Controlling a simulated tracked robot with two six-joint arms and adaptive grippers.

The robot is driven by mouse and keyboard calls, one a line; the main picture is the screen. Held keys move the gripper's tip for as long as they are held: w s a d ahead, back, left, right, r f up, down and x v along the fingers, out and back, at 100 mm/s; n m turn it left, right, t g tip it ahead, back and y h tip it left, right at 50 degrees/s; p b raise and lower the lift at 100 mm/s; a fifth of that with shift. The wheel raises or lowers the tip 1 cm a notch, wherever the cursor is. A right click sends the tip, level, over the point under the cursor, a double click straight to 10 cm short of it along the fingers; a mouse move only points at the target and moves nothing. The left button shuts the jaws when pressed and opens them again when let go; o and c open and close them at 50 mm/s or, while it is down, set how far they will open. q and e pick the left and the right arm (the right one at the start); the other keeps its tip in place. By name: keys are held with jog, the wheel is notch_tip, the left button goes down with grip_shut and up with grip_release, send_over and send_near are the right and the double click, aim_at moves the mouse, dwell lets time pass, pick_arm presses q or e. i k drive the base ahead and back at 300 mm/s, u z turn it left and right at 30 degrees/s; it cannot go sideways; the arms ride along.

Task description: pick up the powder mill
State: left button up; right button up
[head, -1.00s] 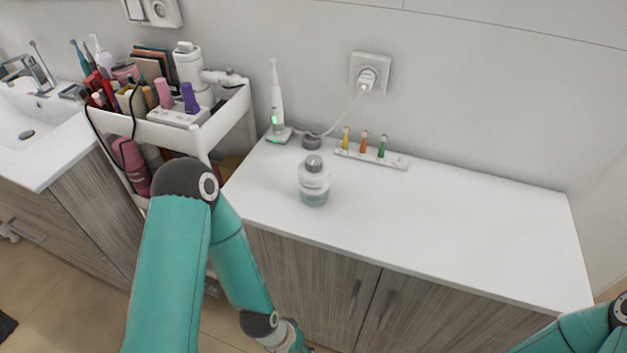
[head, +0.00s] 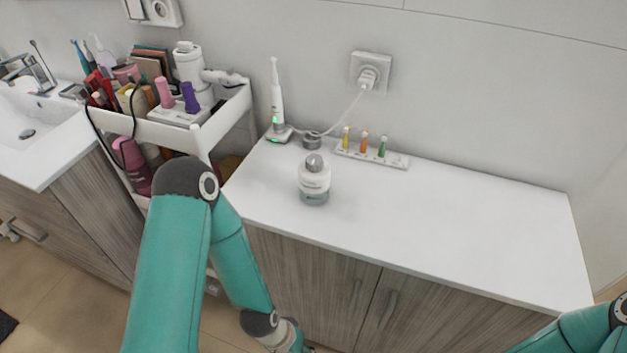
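No object is clearly recognisable as the powder mill. A white cylindrical device with a side arm (head: 190,66) stands at the back of the cart's top tray and may be it. A clear and white bottle with a round grey cap (head: 314,181) stands upright on the white counter, left of its middle. My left arm reaches down in front of the counter; its wrist is at the bottom edge and its gripper fingers are out of view. My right arm shows only at the bottom right corner, with its gripper out of view.
The white cart (head: 184,138) holds several cosmetics, including a purple-capped bottle (head: 189,97). An electric toothbrush (head: 277,104) stands at the counter's back left, near a small rack of coloured heads (head: 371,155). A cord runs to the wall socket (head: 370,72). The counter's right side (head: 490,225) is clear.

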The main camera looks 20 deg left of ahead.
aim_at(314, 187)
jog(key=u, duration=1.85)
jog(key=i, duration=0.1)
jog(key=z, duration=2.9)
jog(key=k, duration=1.1)
jog(key=u, duration=1.05)
jog(key=i, duration=1)
